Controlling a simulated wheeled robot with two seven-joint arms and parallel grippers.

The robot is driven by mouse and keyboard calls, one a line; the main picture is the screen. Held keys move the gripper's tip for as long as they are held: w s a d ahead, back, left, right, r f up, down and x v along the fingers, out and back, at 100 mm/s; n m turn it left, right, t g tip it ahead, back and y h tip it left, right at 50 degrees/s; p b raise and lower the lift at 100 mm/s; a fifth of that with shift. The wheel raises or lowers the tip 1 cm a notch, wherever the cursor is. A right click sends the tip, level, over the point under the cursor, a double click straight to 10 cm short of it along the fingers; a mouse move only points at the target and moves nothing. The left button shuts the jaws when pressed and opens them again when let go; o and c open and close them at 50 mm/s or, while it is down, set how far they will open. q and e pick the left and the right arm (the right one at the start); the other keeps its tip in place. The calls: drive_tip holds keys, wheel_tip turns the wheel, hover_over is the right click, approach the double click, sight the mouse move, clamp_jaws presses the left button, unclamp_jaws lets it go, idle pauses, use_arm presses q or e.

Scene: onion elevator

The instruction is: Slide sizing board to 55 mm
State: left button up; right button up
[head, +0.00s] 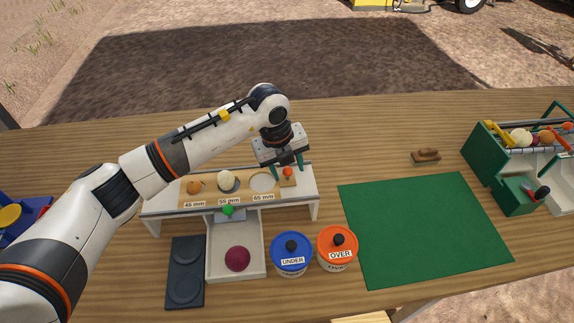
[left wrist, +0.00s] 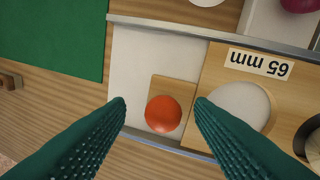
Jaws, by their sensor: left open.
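The wooden sizing board (head: 210,199) lies in a white stand and has holes labelled 45 mm, 55 mm and 65 mm. A small orange-brown onion (head: 194,187) is at the 45 mm hole and a pale onion (head: 226,178) at the 55 mm hole. The 65 mm hole (head: 262,183) looks empty; it also shows in the left wrist view (left wrist: 243,104). A red-orange knob (left wrist: 163,114) sits on the board's right end tab. My left gripper (head: 287,169) is open above the knob, one green finger on either side, with a gap visible on both sides.
A white tray (head: 212,262) with a purple onion (head: 237,259) sits below the stand, near a green knob (head: 228,210). UNDER (head: 291,253) and OVER (head: 337,247) canisters stand right of it. A green mat (head: 425,230) is bare. A green rack (head: 485,155) stands far right.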

use_arm(q)
drive_tip(key=shift+r+p, duration=1.75)
drive_tip(key=shift+r, duration=1.3)
drive_tip(key=shift+s+f, duration=0.1)
drive_tip(key=shift+f, duration=0.05)
